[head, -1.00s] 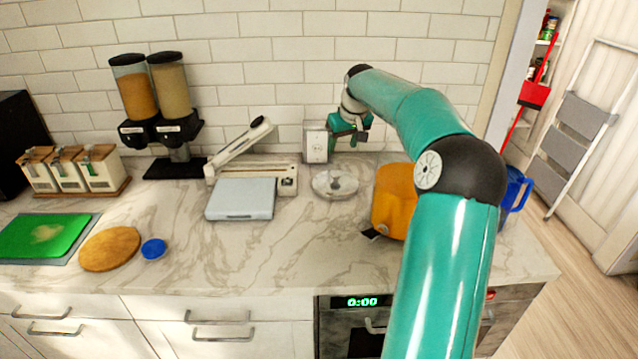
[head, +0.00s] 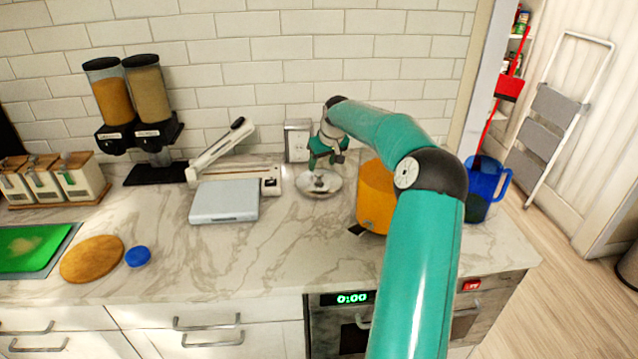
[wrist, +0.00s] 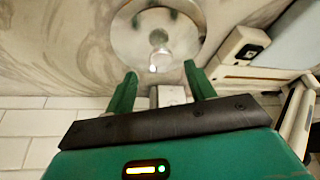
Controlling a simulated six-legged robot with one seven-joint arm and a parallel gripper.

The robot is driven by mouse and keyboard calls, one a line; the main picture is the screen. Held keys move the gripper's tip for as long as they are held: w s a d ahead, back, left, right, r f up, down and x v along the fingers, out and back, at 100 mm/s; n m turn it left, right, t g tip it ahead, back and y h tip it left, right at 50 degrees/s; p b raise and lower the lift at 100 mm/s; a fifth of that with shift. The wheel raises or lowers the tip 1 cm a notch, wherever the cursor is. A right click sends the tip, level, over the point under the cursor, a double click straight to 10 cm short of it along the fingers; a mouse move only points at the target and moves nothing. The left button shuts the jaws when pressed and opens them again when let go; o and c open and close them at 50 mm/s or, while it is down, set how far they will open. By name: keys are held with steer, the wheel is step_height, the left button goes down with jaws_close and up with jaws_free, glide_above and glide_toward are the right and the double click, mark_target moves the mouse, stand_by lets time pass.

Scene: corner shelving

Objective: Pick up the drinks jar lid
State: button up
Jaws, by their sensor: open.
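The drinks jar lid, a round shiny disc (head: 307,187) with a small knob in its middle, lies on the marble counter. In the wrist view the lid (wrist: 186,42) fills the top middle, its knob just beyond and between my fingertips. My gripper (head: 324,162) hangs just above the lid in the head view, pointing down. In the wrist view my gripper (wrist: 160,71) has its two green fingers spread apart with nothing held between them. The gripper partly hides the lid's far side in the head view.
An orange container (head: 372,197) stands right of the lid, partly behind my arm. A pale scale-like box (head: 224,201) and a white long-armed device (head: 228,165) stand to the left. A small metal box (head: 298,141) is behind, near the tiled wall.

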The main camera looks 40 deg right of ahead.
mark_target(319, 172)
steer(key=x, duration=0.4)
steer(key=shift+f, duration=0.2)
jaws_close()
steer(key=shift+r, duration=0.1)
